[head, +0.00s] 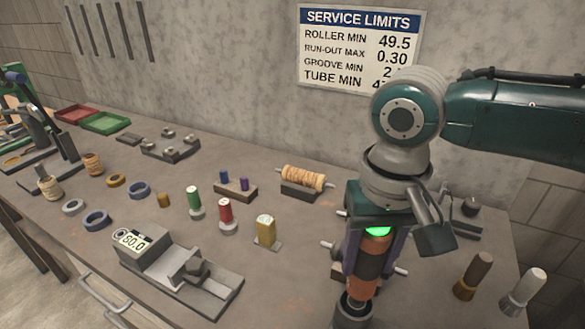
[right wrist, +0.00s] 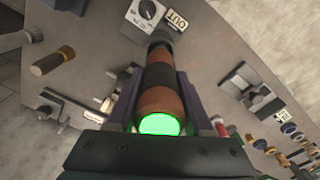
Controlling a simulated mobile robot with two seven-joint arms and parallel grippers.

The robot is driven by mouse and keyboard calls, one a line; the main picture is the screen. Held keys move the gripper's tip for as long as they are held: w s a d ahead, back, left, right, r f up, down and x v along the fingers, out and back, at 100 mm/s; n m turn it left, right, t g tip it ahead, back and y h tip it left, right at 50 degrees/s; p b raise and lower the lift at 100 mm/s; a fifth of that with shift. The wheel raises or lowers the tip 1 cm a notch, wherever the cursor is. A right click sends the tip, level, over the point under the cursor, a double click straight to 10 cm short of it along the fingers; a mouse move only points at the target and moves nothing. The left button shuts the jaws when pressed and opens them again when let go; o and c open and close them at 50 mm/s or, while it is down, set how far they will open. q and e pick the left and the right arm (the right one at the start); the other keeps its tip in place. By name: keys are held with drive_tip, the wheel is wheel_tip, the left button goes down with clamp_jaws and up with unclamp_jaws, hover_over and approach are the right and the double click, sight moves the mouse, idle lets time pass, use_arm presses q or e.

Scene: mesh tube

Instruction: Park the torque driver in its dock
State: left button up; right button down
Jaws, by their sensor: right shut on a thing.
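The torque driver (head: 364,270) has an orange and dark banded body with a glowing green end. It stands nearly upright at the front of the bench in the head view. My right gripper (head: 374,255) is shut on its body from above, with a finger on each side. In the right wrist view the driver (right wrist: 158,97) points away from the gripper (right wrist: 158,85), its green end nearest the camera. A dark grey round part (head: 352,310) is at its lower end; I cannot tell whether this is the driver's nose or the dock. My left gripper is not in view.
A grey box with a dial (right wrist: 144,14) and an "OUT" label (right wrist: 176,19) are near the driver's far end. Brown (head: 473,277) and white (head: 525,291) handled tools stand to the right.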

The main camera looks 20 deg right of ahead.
sight(363, 283)
drive_tip(key=shift+f, duration=0.35)
drive_tip(key=shift+f+b, duration=0.5)
drive_tip(key=shift+b, duration=0.05)
idle(0.6)
drive_tip(key=shift+f+b, duration=0.4)
drive_tip(key=shift+f, duration=0.25)
idle(0.5)
drive_tip(key=shift+f, duration=0.35)
drive_tip(key=shift+f+b, duration=0.45)
drive_tip(key=shift+b, duration=0.05)
idle(0.6)
drive_tip(key=shift+f+b, duration=0.35)
drive_tip(key=shift+f, duration=0.2)
idle(0.4)
drive_tip(key=c, duration=0.5)
unclamp_jaws()
drive_tip(key=shift+o, duration=1.4)
